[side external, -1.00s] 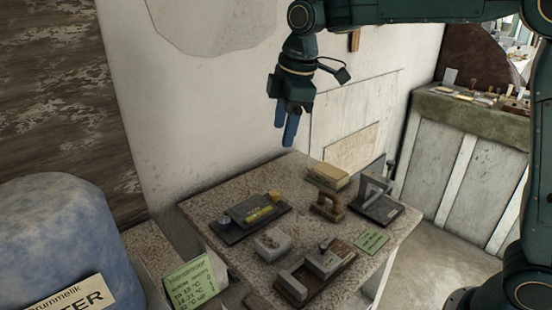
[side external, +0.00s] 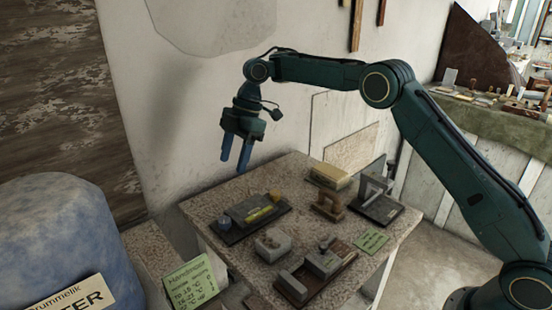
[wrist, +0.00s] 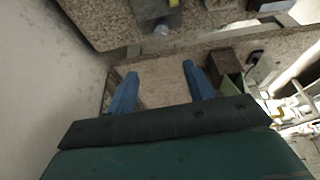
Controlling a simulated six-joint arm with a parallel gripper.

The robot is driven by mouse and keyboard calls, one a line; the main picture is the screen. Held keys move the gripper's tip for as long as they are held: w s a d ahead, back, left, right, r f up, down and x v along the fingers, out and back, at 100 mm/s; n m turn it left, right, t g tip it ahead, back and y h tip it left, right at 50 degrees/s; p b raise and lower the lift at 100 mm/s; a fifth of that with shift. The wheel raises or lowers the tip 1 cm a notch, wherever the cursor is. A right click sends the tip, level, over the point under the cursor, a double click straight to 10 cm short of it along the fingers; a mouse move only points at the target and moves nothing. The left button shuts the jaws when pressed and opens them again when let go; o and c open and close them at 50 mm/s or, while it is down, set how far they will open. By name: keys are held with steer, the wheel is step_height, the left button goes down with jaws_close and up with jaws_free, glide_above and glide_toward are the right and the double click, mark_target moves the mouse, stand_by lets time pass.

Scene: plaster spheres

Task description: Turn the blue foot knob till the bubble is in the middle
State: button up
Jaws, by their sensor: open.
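The levelling device stands on the speckled stone table, with a dark base plate (side external: 238,234) and a grey block carrying a yellow vial (side external: 258,213). Its blue foot knob (side external: 223,221) is at the left front corner, and a brass knob (side external: 274,196) is at the right rear. The bubble is too small to make out. My gripper (side external: 233,164) is open and empty, with blue fingers pointing down, well above and behind the device. In the wrist view, a pale bluish knob (wrist: 162,30) shows at the top, beyond the fingertips (wrist: 160,72).
On the table (side external: 205,200) stand a pale stone block (side external: 272,241), a wooden-based tool (side external: 318,265), a brown wooden block (side external: 330,203), a grey angled stand (side external: 378,195) and a yellowish stack (side external: 330,175). A green note (side external: 371,239) lies at the right. A wall rises behind.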

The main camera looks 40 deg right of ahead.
mark_target(225, 220)
steer(key=shift+w+d+f+n+g, duration=0.15)
steer(key=shift+d+f+n, duration=0.15)
steer(key=shift+f, duration=0.45)
steer(key=shift+s+d+f+n+g, duration=0.1)
steer(key=shift+d+f+n+g, duration=0.15)
steer(key=shift+f, duration=0.45)
steer(key=shift+a+f, duration=0.2)
steer(key=shift+a, duration=0.05)
steer(key=x, duration=1.3)
steer(key=shift+w+a+f, duration=0.1)
steer(key=shift+f, duration=0.05)
steer(key=c, duration=1)
